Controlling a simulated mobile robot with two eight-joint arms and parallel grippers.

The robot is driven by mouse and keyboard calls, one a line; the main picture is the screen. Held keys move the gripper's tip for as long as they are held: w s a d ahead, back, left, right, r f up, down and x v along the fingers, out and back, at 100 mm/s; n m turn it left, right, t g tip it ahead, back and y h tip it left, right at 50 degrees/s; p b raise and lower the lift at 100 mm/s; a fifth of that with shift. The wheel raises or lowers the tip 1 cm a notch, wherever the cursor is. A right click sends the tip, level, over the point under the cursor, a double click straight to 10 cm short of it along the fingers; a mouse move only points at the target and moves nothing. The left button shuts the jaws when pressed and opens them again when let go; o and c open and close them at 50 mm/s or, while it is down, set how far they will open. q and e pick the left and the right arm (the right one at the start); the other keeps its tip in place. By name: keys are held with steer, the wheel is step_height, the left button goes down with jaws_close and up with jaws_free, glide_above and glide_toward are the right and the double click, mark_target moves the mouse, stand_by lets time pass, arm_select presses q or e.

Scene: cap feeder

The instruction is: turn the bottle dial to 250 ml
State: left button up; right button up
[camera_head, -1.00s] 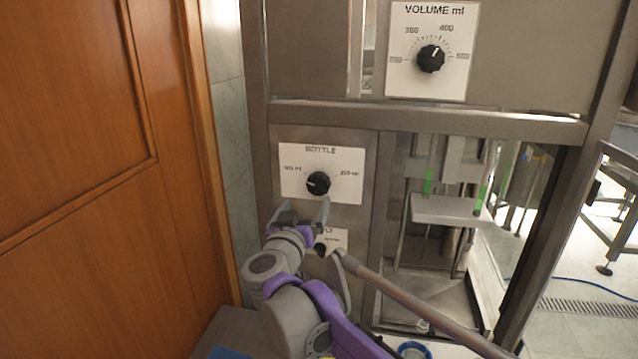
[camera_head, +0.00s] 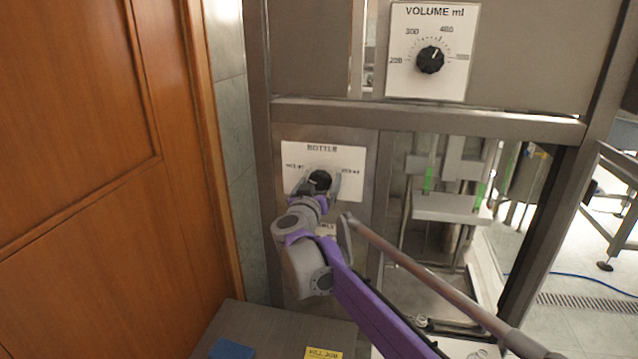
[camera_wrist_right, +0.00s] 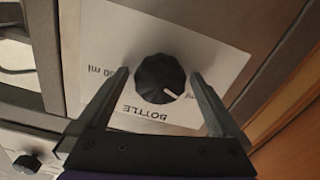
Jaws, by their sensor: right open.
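The black bottle dial (camera_head: 320,180) sits on a white plate (camera_head: 345,160) marked BOTTLE, on the grey machine panel. In the right wrist view the dial (camera_wrist_right: 160,78) appears upside down. Its white pointer line aims at the label on the right there, which is the left label in the head view. My right gripper (camera_head: 320,184) is open, with one finger on each side of the dial. In the wrist view the fingers (camera_wrist_right: 160,75) show a gap to the dial on both sides. One finger partly covers a label. My left gripper is not in view.
A second dial (camera_head: 430,60), marked VOLUME ml, sits higher on the machine. A metal crossbar (camera_head: 430,116) runs between the two dials. A wooden door (camera_head: 90,200) stands at the left. A grey surface below holds a blue item (camera_head: 232,349) and a yellow label (camera_head: 324,353).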

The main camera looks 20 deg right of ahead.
steer(key=c, duration=1.4)
steer(key=shift+o, duration=0.2)
